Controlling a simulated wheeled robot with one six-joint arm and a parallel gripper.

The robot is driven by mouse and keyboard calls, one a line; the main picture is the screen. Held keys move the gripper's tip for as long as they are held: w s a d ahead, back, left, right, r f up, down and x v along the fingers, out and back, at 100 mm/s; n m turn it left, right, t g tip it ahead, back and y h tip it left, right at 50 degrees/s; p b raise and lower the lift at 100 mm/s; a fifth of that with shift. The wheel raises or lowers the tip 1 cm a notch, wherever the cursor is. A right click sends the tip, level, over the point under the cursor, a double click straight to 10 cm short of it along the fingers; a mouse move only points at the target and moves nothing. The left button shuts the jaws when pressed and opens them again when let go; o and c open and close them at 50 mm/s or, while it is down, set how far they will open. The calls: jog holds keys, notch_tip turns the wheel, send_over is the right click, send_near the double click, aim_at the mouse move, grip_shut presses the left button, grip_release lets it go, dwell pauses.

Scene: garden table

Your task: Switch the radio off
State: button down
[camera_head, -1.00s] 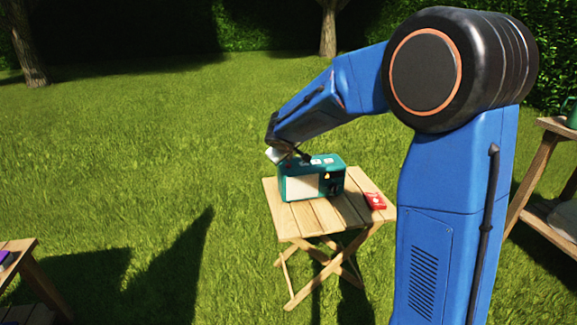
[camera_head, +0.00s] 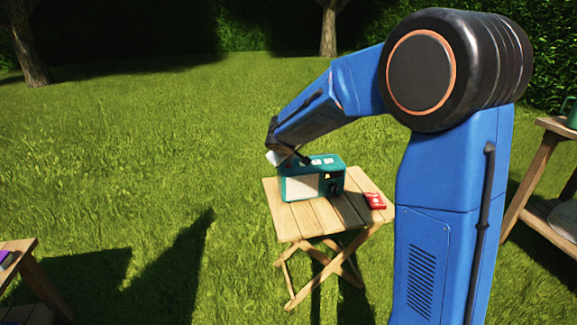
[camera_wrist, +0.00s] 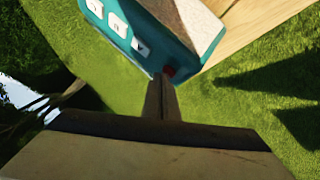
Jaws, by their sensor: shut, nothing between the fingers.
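A teal radio (camera_head: 334,172) with a pale front panel and dark dials stands upright on a small wooden folding table (camera_head: 318,218). White buttons lie along its top, and they show larger in the wrist view on the radio (camera_wrist: 150,58). My gripper (camera_head: 305,159) is shut and empty, just above the radio's top at its left end. In the wrist view, my gripper's fingertips (camera_wrist: 163,82) are beside a small red button (camera_wrist: 169,71) at the end of the radio's top. I cannot tell whether they touch it.
A wooden shelf (camera_head: 530,185) stands at the right edge, another table (camera_head: 22,246) at the lower left. Open grass surrounds the folding table.

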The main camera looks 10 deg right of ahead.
jog(key=shift+r, duration=0.55)
jog(key=shift+r, duration=3)
